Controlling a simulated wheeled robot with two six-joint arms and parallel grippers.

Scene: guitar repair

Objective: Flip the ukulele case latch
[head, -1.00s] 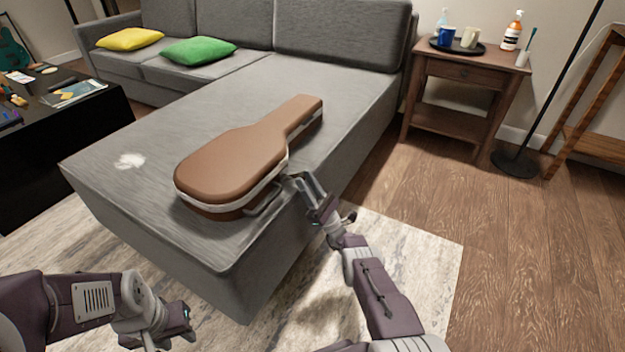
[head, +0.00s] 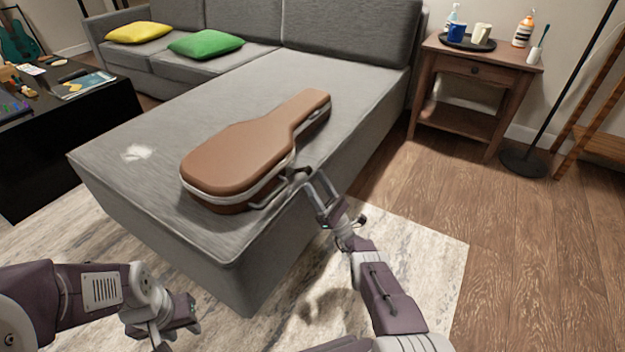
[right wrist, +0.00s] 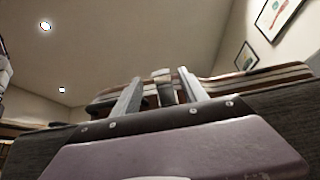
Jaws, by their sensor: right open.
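The brown ukulele case (head: 240,155), with a pale band round its side, lies closed on the grey sofa seat. Its carry handle (head: 270,200) sticks out on the near right side. My right gripper (head: 306,180) is open beside that side of the case. In the right wrist view the case's striped edge (right wrist: 255,82) runs behind the open right fingers (right wrist: 160,92). A small metal piece, apparently the latch (right wrist: 163,86), shows between them; contact cannot be told. My left gripper (head: 180,318) hangs low at the front left, away from the case; its fingers are unclear.
A black table (head: 70,130) with small items stands at the left. A wooden side table (head: 470,75) with a tray, mugs and bottles stands at the back right. A rug (head: 420,245) lies below.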

